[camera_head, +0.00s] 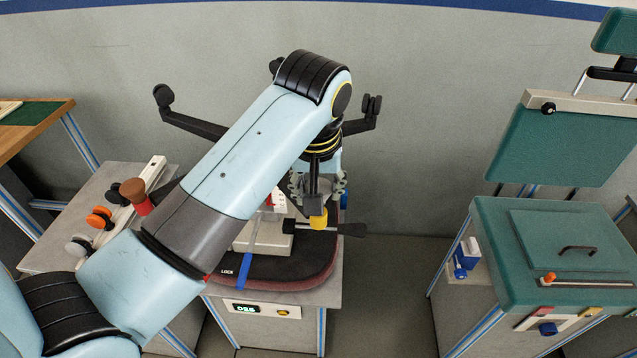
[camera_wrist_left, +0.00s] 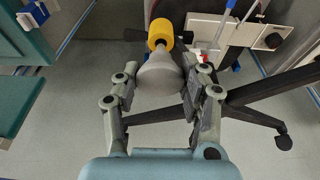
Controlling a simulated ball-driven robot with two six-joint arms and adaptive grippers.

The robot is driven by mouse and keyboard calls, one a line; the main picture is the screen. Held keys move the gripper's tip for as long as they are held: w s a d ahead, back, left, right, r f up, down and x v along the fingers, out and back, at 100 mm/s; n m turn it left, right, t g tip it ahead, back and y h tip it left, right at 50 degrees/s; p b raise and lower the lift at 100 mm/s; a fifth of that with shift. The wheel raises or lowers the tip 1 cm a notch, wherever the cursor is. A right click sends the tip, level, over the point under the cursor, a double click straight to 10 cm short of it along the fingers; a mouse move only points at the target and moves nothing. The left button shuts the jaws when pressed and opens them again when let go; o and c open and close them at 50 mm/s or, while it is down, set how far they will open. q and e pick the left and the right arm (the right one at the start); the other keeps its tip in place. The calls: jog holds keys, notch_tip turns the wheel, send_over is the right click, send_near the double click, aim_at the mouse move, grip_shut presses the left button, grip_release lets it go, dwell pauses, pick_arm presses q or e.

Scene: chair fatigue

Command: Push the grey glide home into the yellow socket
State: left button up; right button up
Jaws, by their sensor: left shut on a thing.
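My left gripper (camera_head: 318,192) points down over the upturned chair's base. It also shows in the wrist view (camera_wrist_left: 160,88), with its fingers shut on the grey glide (camera_wrist_left: 160,74), a cone with a narrow stem. The stem points at the yellow socket (camera_wrist_left: 160,34), and its tip meets or overlaps the socket's edge. I cannot tell how far it is inside. In the head view the yellow socket (camera_head: 319,219) sits just below the fingertips; the glide is hard to make out there behind the fingers. My right gripper is not in view.
Black chair legs (camera_head: 190,123) spread around the gripper. The dark seat (camera_head: 318,278) lies on a bench with a blue strap (camera_head: 245,270) and a display (camera_head: 245,309). Orange (camera_head: 99,217) and grey (camera_head: 78,246) pieces stand at left.

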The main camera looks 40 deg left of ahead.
pick_arm(q)
jog(key=shift+f, duration=1.3)
jog(key=o, duration=1.1)
jog(key=shift+o, duration=0.2)
jog(key=shift+r, duration=0.2)
jog(key=v, duration=1.1)
jog(key=shift+r, duration=0.3)
jog(key=shift+d, duration=0.1)
